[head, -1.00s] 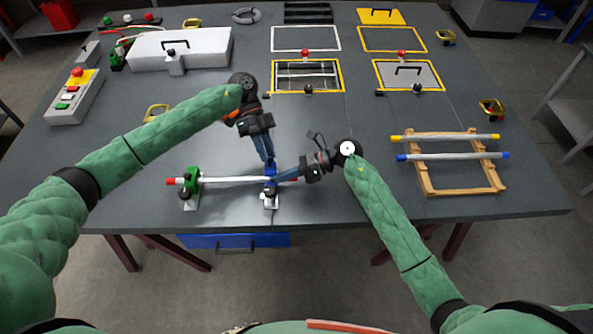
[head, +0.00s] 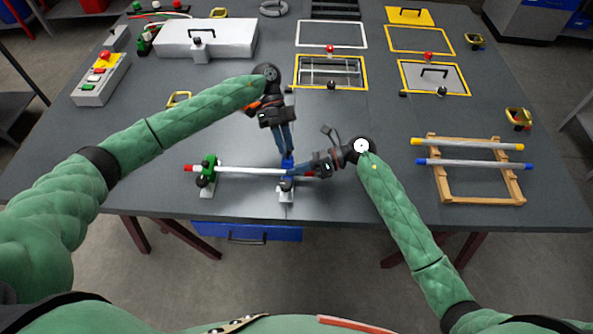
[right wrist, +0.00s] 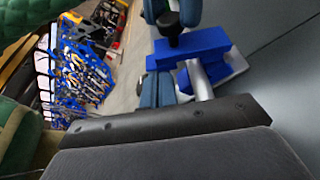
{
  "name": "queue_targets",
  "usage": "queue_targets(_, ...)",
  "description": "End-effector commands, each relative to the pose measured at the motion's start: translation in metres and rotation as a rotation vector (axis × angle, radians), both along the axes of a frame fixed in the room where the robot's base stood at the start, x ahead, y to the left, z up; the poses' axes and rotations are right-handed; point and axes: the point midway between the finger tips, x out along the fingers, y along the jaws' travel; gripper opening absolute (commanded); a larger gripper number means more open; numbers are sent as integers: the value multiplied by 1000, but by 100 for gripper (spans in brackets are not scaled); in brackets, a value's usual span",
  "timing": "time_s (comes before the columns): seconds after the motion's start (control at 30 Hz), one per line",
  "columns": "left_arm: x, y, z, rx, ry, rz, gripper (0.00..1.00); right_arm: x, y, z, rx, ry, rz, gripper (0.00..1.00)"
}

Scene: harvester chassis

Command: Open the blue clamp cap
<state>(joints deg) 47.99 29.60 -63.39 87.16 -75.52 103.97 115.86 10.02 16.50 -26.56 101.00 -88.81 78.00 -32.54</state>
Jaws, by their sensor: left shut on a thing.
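The blue clamp (head: 287,166) stands on a pale base near the table's front edge. It also shows in the right wrist view (right wrist: 208,48), with a black knob (right wrist: 169,22). A white rod with red ends (head: 240,170) runs from the green clamp (head: 208,168) through the blue clamp. My left gripper (head: 287,154) points down at the blue clamp, shut on its cap, whose lid is largely hidden. My right gripper (head: 308,171) is by the rod's right end, beside the blue clamp. The grey rod passes close to its fingers in the right wrist view; its grip is unclear.
A wooden rack (head: 444,185) with two capped rods stands at the right. Framed panels (head: 330,72) lie at the back. A white case (head: 208,38) and a button box (head: 101,80) are at the back left.

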Motion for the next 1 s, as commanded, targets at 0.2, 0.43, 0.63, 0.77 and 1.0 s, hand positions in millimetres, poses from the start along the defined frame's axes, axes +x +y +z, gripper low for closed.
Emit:
queue_targets(0.2,-5,-1,-3,3,8,-9,25,7,-1,8,8,-12,-13,0)
queue_targets(0.43,-4,-1,-2,2,6,-7,43,5,-1,6,6,-10,-10,0)
queue_targets(0.63,-2,0,-1,1,4,-5,43,4,-1,5,5,-9,-8,0)
queue_targets(0.77,6,3,6,2,4,-4,43,4,-1,5,4,-8,-8,0)
queue_targets(1.0,38,16,33,1,3,-4,43,4,-1,4,4,-7,-7,0)
